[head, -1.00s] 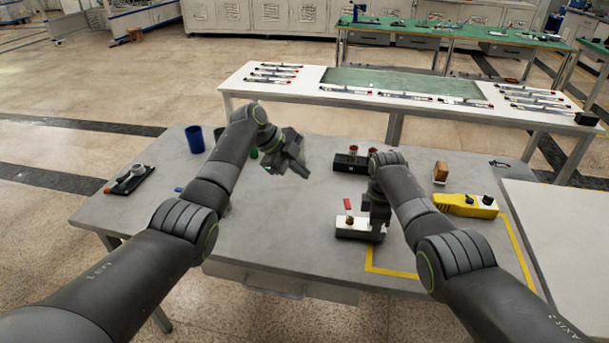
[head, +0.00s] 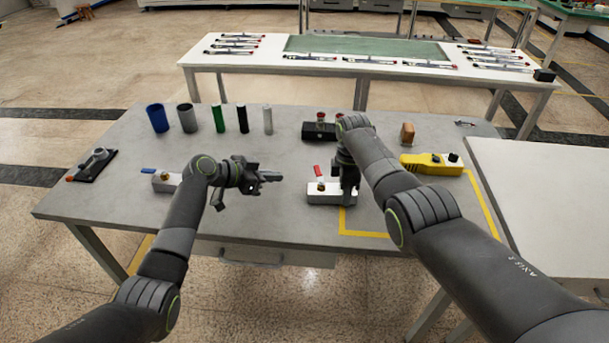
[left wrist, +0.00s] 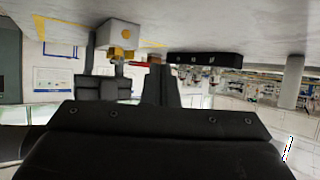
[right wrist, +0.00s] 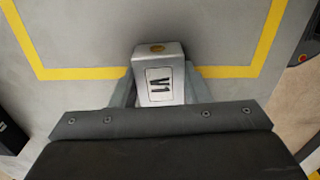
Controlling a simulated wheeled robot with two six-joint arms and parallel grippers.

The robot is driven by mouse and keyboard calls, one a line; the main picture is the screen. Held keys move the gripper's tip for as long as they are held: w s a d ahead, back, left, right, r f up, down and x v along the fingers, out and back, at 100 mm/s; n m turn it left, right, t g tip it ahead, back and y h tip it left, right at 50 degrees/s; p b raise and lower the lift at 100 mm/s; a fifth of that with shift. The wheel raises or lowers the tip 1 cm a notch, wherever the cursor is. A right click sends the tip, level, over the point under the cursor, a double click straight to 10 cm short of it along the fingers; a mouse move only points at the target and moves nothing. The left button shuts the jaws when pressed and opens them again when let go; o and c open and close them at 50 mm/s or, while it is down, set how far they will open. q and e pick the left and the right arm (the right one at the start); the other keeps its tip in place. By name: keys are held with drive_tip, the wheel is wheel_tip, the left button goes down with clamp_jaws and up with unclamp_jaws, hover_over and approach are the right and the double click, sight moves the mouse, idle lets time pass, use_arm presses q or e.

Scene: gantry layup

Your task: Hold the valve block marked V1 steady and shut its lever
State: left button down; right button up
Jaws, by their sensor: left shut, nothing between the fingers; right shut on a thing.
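The valve block V1 (head: 320,196) is pale, with a brass stem and a red lever (head: 317,169). The lever points to the back, across the block's long side. My right gripper (head: 346,193) is shut on the block's right part from above; the V1 label (right wrist: 160,86) shows between its fingers in the right wrist view. My left gripper (head: 276,177) is shut and empty, left of the block and apart from it, its fingers pointing right. The left wrist view is upside down and shows the block (left wrist: 122,33) and red lever (left wrist: 140,64) ahead.
A second valve block (head: 165,183) with a blue lever (head: 148,171) is partly behind my left arm. A dark block with red knobs (head: 318,131) stands behind V1. A yellow control box (head: 430,164) is at right. Several cylinders line the back left. Yellow tape (head: 375,235) marks the front right.

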use_arm(q)
drive_tip(key=s+n+t, duration=0.1)
drive_tip(key=s+n, duration=0.1)
drive_tip(key=n, duration=0.1)
drive_tip(key=s+a+f+n+t, duration=0.1)
drive_tip(key=s+n, duration=0.1)
drive_tip(key=n, duration=0.1)
drive_tip(key=s+a+f+n+t+h, duration=0.1)
drive_tip(key=s+n, duration=0.1)
drive_tip(key=n, duration=0.1)
drive_tip(key=shift+f+t, duration=0.1)
drive_tip(key=shift+t, duration=0.2)
drive_tip(key=s+a+n+t+y, duration=0.2)
drive_tip(key=s+a+n+t, duration=0.25)
drive_tip(key=s+n, duration=0.65)
drive_tip(key=n, duration=0.2)
approach(319, 175)
drive_tip(key=w, duration=0.2)
drive_tip(key=w+a, duration=0.1)
drive_tip(key=w, duration=0.1)
drive_tip(key=w+a, duration=0.1)
drive_tip(key=w, duration=0.2)
drive_tip(key=shift+a+f, duration=0.2)
drive_tip(key=shift+f, duration=0.2)
drive_tip(key=d, duration=0.1)
drive_tip(key=w+d, duration=0.1)
drive_tip(key=d, duration=0.1)
drive_tip(key=shift+d, duration=0.6)
